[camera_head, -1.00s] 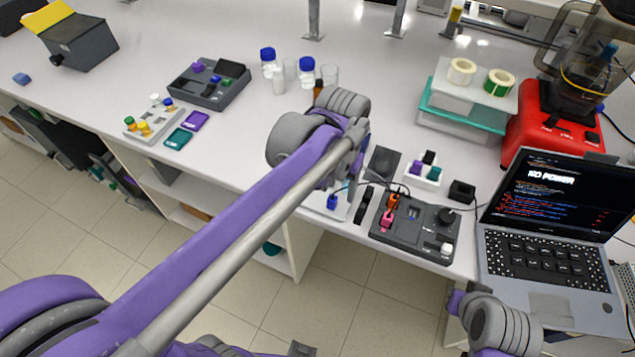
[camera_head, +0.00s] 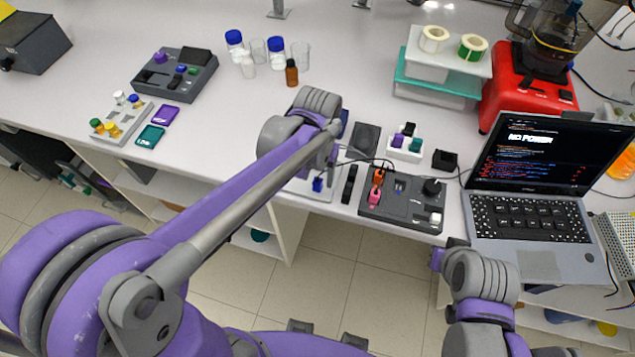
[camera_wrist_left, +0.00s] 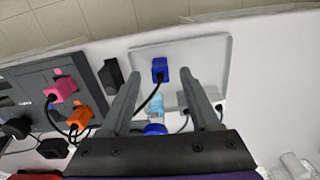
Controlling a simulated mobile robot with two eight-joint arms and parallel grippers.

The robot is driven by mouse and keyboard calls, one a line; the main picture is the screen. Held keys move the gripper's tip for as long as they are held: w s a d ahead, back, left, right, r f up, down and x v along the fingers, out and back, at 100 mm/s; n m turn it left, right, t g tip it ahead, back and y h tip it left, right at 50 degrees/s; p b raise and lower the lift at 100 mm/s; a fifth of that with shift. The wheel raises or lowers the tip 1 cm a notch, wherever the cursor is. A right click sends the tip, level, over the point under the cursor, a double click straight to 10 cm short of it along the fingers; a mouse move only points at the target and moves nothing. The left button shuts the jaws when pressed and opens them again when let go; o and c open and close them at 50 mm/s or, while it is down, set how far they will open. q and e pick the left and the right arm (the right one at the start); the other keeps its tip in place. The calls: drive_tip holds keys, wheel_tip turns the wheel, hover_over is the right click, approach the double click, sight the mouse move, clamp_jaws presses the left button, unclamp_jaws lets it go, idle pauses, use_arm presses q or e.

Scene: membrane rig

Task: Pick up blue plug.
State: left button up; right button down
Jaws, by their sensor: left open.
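The blue plug (camera_head: 317,184) sits on a light grey tray (camera_head: 297,188) near the front edge of the bench, with a dark cable running from it. It also shows in the left wrist view (camera_wrist_left: 159,66), where the tray (camera_wrist_left: 213,48) lies under it. My left gripper (camera_wrist_left: 160,76) is open, its two fingers either side of the plug in that picture, with nothing held. I cannot tell the height of the fingers above the tray. In the head view my left arm hides most of this gripper. My right arm shows at lower right; its fingers do not show.
Right of the tray are a black block (camera_head: 349,184) and a grey panel (camera_head: 403,222) with pink (camera_head: 374,192) and orange (camera_head: 378,176) plugs. A laptop (camera_head: 530,215) stands further right. A pale-blue and blue object (camera_wrist_left: 155,112) lies between the finger bases in the wrist view.

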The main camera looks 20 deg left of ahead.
use_arm(q)
wheel_tip(320, 180, down, 2)
drive_tip(key=shift+f, duration=0.25)
clamp_jaws()
